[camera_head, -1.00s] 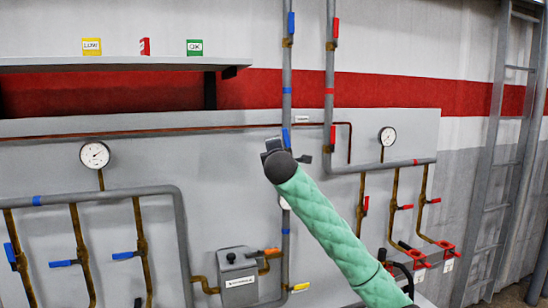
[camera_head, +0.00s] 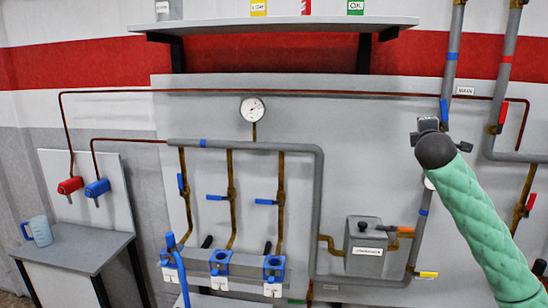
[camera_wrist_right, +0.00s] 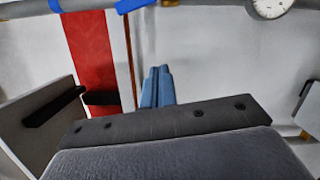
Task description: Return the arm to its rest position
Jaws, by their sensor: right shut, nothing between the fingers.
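My right arm, in a green quilted sleeve, comes in from the lower right of the head view. My left gripper is out of view.
A shelf (camera_head: 275,25) runs above the panel. A gauge (camera_head: 253,108) and several valved pipes are on the panel. At the left, a small table (camera_head: 70,247) holds a blue jug (camera_head: 38,231), below a red tap (camera_head: 70,186) and a blue tap (camera_head: 97,188).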

